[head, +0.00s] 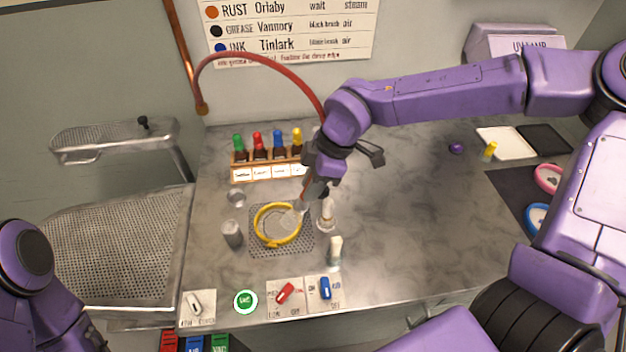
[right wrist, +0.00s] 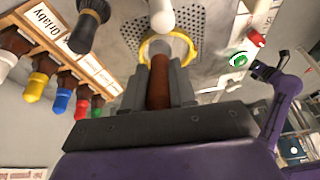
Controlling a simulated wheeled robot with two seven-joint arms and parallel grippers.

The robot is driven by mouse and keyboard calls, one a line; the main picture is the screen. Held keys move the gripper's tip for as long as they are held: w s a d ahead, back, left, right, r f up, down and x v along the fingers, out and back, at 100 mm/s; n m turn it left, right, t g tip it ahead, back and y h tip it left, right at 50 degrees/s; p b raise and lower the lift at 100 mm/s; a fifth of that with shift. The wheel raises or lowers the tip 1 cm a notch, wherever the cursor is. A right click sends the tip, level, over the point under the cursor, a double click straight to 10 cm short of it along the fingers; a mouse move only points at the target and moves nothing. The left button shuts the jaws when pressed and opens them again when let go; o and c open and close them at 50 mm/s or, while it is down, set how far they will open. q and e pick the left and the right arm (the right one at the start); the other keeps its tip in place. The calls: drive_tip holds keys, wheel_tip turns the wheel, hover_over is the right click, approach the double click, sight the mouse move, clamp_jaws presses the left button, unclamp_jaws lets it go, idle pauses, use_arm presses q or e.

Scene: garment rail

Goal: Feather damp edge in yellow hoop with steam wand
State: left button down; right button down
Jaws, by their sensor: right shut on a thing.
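The yellow hoop (head: 257,226) lies on a perforated plate (head: 256,248) in the bench, with pale fabric inside it. My right gripper (head: 312,192) is just above and to the right of the hoop, shut on the steam wand. The wand's brown handle (right wrist: 158,85) shows between the fingers in the right wrist view, and the wand points down toward the hoop (right wrist: 185,50). A pale, blurry tip or puff shows over the hoop's right part. I cannot tell a damp edge on the fabric. My left gripper is out of view.
A rack of colour-capped bottles (head: 241,175) stands behind the hoop. A metal cup (head: 232,234) is left of it; brushes (head: 335,250) stand close on the right. A red hose (head: 255,57) arches behind. Switches and a green button (head: 246,301) line the front edge.

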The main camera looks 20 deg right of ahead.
drive_tip(key=shift+s, duration=0.45)
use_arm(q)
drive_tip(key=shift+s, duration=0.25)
use_arm(e)
drive_tip(key=shift+w, duration=0.1)
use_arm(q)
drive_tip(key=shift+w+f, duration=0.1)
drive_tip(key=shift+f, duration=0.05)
use_arm(e)
drive_tip(key=shift+w+f, duration=0.1)
drive_tip(key=shift+w, duration=1.15)
drive_tip(key=shift+w+a, duration=0.1)
